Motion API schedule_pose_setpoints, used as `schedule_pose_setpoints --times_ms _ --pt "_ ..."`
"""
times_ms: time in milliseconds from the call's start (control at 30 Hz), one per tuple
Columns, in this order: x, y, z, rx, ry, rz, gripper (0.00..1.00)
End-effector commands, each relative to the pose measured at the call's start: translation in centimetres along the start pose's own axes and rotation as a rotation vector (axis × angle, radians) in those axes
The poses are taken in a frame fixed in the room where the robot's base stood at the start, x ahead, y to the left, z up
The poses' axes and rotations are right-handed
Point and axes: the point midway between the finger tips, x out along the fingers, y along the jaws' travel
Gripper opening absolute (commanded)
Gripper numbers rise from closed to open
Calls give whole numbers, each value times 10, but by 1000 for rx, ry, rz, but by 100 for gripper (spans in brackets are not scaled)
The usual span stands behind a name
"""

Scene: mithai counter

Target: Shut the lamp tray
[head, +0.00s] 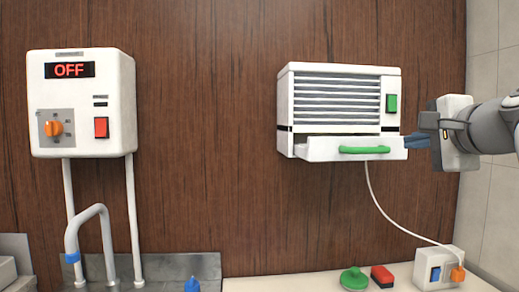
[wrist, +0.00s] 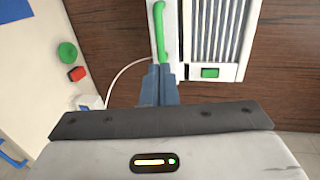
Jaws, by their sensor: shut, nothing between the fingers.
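The lamp tray (head: 318,150) is a white drawer with a green bar handle (head: 365,150), at the bottom of a white louvred unit (head: 340,80) on the wooden wall. It stands pulled out from the unit. My gripper (head: 408,141) is shut and empty, its blue-grey fingertips at the right end of the tray front. In the wrist view, my gripper's fingertips (wrist: 160,70) are just below the end of the green handle (wrist: 161,30). I cannot tell whether they touch the tray.
A green switch (head: 391,103) is on the unit's right side. A white cord hangs to a socket box (head: 437,267) on the counter, near a green knob (head: 354,279) and a red block (head: 382,276). A white control box (head: 83,130) reading OFF hangs at left.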

Motion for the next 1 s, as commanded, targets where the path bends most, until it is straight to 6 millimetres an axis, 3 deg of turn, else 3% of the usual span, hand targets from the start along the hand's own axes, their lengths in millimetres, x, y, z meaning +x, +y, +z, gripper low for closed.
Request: schedule_pose_setpoints --times_ms 600,800,1000 --pt "114 0 1 -2 -4 5 0" --pt "131 1 1 -2 -1 3 0" --pt "134 2 0 -3 0 3 0"
